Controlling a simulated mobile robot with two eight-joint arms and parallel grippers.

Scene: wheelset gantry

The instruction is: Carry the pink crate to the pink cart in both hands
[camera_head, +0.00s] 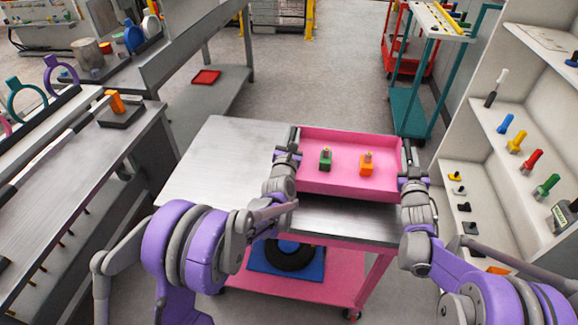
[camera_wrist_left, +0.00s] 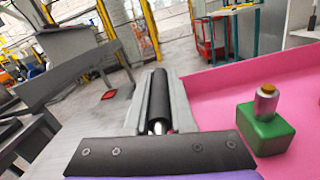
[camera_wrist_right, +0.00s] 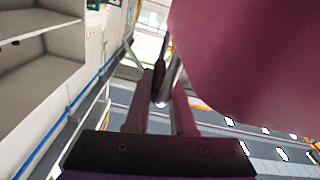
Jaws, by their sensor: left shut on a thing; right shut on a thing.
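The pink crate (camera_head: 345,147) is level over the right part of the pink cart's grey metal top (camera_head: 220,165); I cannot tell whether it touches. It holds a green block (camera_head: 325,163) and an orange block (camera_head: 367,168), each with a small metal piece on top. The cart's pink lower shelf (camera_head: 330,285) shows below. My left gripper (camera_head: 287,153) is shut on the crate's left side; the crate's pink inside (camera_wrist_left: 215,90) shows beside it in the left wrist view. My right gripper (camera_head: 411,178) is shut on the right side, where the crate fills much of the right wrist view (camera_wrist_right: 250,50).
A black ring (camera_head: 290,258) on a blue tray lies on the lower shelf. A grey workbench (camera_head: 75,190) stands left. A white shelf unit (camera_head: 480,150) with coloured tools stands close on the right. A teal cart (camera_head: 410,110) stands behind. Open floor (camera_head: 310,85) lies beyond.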

